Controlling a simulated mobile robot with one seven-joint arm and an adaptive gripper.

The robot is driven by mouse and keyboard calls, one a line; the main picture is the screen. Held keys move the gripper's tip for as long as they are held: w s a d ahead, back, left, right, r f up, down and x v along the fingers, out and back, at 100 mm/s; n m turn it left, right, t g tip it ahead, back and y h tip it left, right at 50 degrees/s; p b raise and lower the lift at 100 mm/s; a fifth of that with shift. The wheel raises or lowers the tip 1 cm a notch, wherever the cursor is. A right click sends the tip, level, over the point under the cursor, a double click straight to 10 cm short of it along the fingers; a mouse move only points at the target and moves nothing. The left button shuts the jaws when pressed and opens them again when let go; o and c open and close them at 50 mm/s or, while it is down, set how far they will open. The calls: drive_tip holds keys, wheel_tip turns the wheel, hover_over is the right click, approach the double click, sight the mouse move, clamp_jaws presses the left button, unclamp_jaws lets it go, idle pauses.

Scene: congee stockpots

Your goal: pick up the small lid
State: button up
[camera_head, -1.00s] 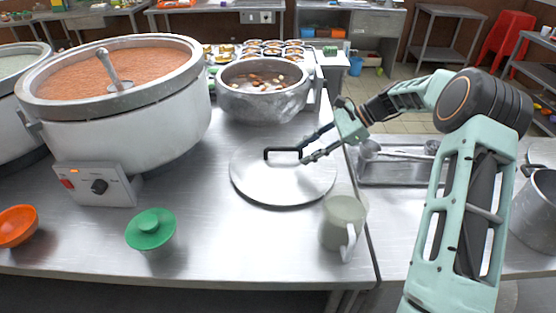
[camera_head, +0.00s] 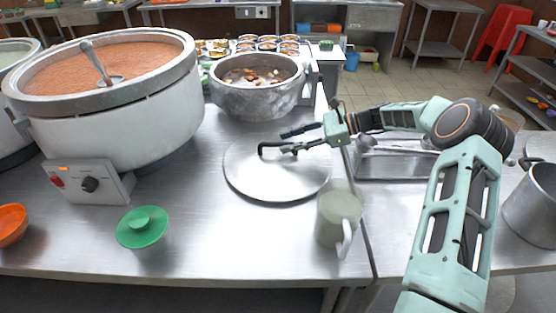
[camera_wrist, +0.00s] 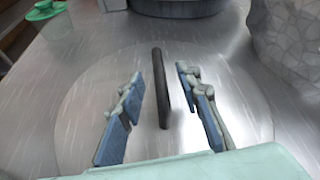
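A round flat metal lid (camera_head: 255,185) with a black bar handle (camera_head: 270,147) lies on the steel counter. My gripper (camera_head: 287,142) is open and empty, low over this lid at its handle, with the fingers pointing left in the head view. In the wrist view the handle (camera_wrist: 160,88) shows upright between the two blue-padded fingers (camera_wrist: 160,76), with a gap on both sides. I cannot tell how far down the fingers reach around it. A smaller green lid (camera_head: 142,222) with a knob sits at the front left, well away from my gripper.
A mug (camera_head: 338,218) stands close to the metal lid's front right edge. A metal pot of food (camera_head: 255,98) stands behind it. A large cooker (camera_head: 120,125) and an orange bowl (camera_head: 12,224) are at left. A steel tray (camera_head: 395,165) is at right.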

sight(278, 144)
drive_tip(key=x, duration=0.4)
drive_tip(key=shift+d, duration=0.1)
clamp_jaws()
